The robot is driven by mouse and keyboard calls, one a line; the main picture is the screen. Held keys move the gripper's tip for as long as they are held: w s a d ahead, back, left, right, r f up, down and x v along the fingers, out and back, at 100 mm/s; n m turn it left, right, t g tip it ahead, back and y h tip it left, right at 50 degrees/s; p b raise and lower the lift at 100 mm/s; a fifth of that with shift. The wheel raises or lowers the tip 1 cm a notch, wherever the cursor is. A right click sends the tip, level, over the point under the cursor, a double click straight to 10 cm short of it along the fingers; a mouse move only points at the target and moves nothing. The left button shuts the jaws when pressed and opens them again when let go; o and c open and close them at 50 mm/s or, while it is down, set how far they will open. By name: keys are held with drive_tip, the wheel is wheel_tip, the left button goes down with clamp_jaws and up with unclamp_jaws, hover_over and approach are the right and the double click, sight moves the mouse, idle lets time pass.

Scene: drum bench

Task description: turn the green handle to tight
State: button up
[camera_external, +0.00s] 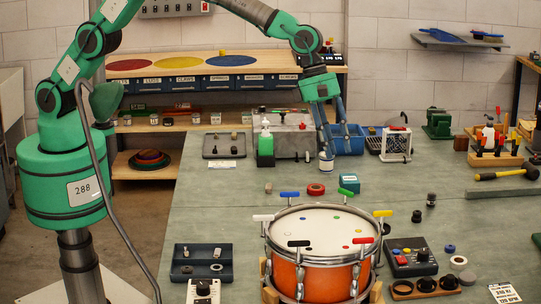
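An orange drum (318,277) with a white head stands at the front middle of the bench. Handles of different colours stand around its rim. The green handle (346,193) is at the back right of the rim, between the blue handle (290,194) and the yellow handle (382,213). How tight it is cannot be told from here. My gripper (337,146) points down above the bench behind the drum, apart from the green handle. Its blue fingers look spread, with nothing clearly between them. A small white jar (326,163) shows right below the left finger; contact cannot be told.
A red ring (316,189) and a teal box (349,183) lie behind the drum. A dark control box (409,257) stands to its right, a dark tray (202,263) to its left. A green bottle (265,147) and blue bin (348,139) stand farther back.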

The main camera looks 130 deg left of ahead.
sight(345, 197)
drive_tip(key=x, duration=1.1)
drive_tip(key=shift+w+f+b, duration=0.1)
drive_tip(key=shift+b, duration=0.3)
drive_tip(key=shift+c, duration=0.5)
clamp_jaws()
